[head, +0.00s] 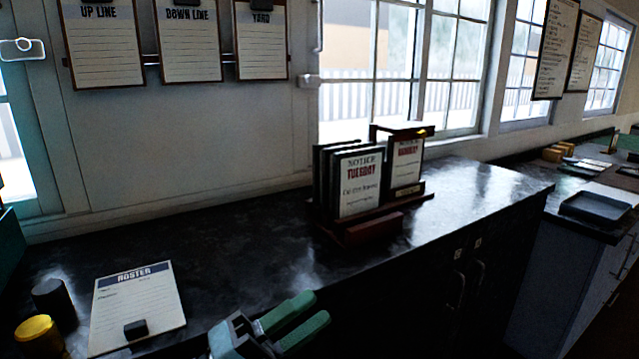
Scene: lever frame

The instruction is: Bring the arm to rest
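My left gripper (318,307) shows at the bottom middle of the head view, with two green fingers pointing up and to the right. A dark gap shows between the fingers, and nothing is seen held in it. It is in front of the near edge of the dark counter (240,230), apart from the things on it. Most of my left arm is outside the picture. My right gripper is not in view. No lever shows in this view.
A rack (372,230) holds notice boards marked Tuesday and Monday on the counter. A roster sheet (137,300) with a small black block, a black cylinder (54,303) and a yellow-topped pot (38,335) are at left. A tray (598,208) is far right. The counter between is clear.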

